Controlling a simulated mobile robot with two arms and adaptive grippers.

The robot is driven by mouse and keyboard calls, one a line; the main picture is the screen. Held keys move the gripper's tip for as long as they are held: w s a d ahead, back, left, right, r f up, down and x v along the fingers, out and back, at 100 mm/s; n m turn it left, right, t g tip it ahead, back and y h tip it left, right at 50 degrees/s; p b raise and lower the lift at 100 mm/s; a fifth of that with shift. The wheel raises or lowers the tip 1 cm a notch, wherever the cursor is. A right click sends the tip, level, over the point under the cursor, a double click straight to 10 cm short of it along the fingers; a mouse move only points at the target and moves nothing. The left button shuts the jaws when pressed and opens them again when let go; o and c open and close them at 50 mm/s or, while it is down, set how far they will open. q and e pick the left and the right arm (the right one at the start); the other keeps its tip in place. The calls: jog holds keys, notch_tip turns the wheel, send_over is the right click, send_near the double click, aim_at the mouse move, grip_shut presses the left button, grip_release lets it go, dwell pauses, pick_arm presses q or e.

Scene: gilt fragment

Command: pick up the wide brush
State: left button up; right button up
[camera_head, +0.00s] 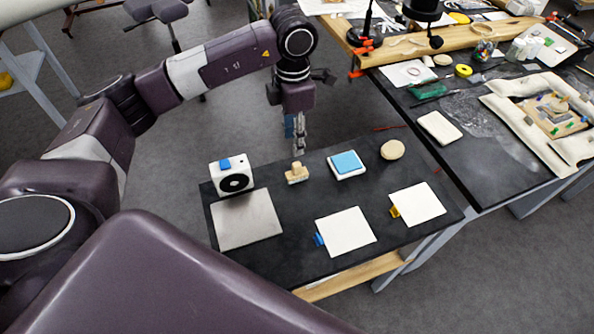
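A small pale wooden piece with an upright grip on a wider base (297,174) stands on the dark small table (275,262); it looks like the wide brush, but it is too small to be sure. My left gripper (299,148) points down just above and behind it in the picture, with a small gap visible between them. Its fingers are seen nearly edge-on, so their opening is hidden. Nothing clearly shows held in it. My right gripper is out of view.
A white box with a black disc (234,180), a grey plate (246,219), a blue-topped pad (346,164), a round beige disc (392,150) and two white sheets (345,231), (417,203) surround the piece. A cluttered workbench (470,150) stands right.

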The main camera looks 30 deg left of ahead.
pick_arm(q)
jog(key=b, duration=0.4)
send_over(297, 164)
jog(key=s, duration=0.1)
jog(key=f, duration=0.4)
jog(key=shift+s+f, duration=0.2)
jog(key=shift+f, duration=0.9)
jog(key=f+p, duration=0.1)
jog(key=f, duration=0.2)
jog(key=w+f+p, duration=0.1)
jog(key=f+p, duration=0.1)
jog(key=f, duration=0.1)
jog(key=shift+w, duration=0.2)
jog(key=shift+f, duration=0.35)
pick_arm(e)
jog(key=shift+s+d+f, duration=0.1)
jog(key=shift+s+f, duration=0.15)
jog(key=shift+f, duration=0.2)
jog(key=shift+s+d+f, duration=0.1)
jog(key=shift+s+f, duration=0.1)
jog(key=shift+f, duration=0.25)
pick_arm(q)
jog(key=shift+c, duration=0.7)
grip_shut()
